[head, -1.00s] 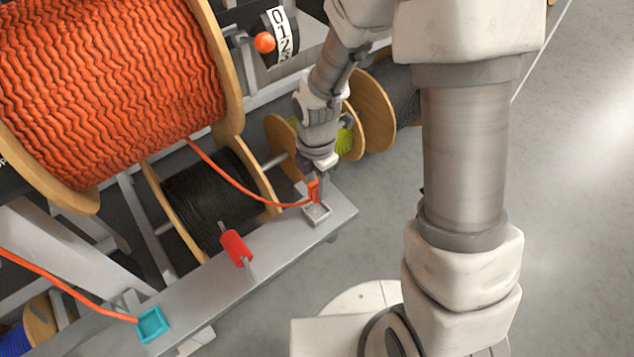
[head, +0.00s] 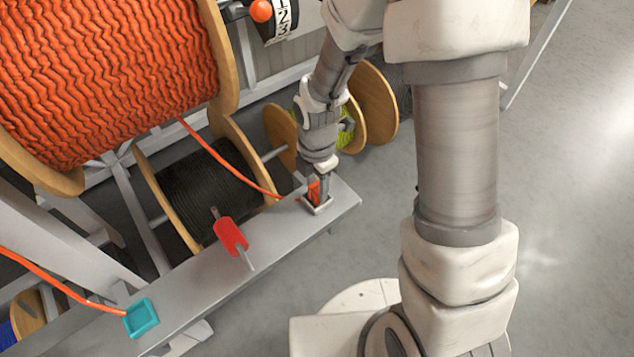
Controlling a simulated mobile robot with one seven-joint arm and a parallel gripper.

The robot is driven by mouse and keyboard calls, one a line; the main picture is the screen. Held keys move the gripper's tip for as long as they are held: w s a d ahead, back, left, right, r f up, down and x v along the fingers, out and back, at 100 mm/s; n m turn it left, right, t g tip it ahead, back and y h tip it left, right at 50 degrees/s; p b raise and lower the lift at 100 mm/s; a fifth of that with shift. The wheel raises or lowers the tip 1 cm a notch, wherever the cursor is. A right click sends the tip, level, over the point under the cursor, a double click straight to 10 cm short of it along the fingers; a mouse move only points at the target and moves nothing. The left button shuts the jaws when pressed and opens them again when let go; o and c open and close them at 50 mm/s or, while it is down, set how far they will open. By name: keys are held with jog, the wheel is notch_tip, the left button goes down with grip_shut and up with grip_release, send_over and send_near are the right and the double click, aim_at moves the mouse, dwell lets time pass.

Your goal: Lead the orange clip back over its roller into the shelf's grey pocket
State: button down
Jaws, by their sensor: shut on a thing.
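My gripper (head: 318,190) points down at the right end of the grey shelf (head: 190,286), its jaws shut on the orange clip (head: 313,188). The clip sits in or right at the mouth of the grey pocket (head: 320,210); the fingers partly hide it, so I cannot tell how deep it is. The orange cable (head: 222,160) runs from the clip up left to the big orange reel (head: 105,75).
A teal pocket (head: 141,318) sits at the shelf's left end, with another orange cable (head: 60,284) leading into it. A black reel (head: 205,195) stands behind the shelf. An orange ball knob (head: 261,11) is beside a number dial (head: 283,20). Open floor lies to the right.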

jog(key=shift+f, duration=0.3)
jog(key=shift+c, duration=2.1)
grip_release()
notch_tip(320, 180, up, 18)
jog(key=p, duration=0.3)
jog(key=shift+f, duration=0.25)
jog(key=s+d+r+m+t, duration=0.2)
jog(key=s+d+r+m, duration=0.3)
jog(key=m, duration=0.7)
jog(key=s+d+r+m+t, duration=0.3)
jog(key=s+d+r+m, duration=0.2)
jog(key=m, duration=0.7)
notch_tip(320, 180, up, 4)
jog(key=shift+s+d+f+m+t, duration=0.2)
jog(key=shift+s+f+m+t, duration=0.15)
jog(key=shift+s, duration=0.85)
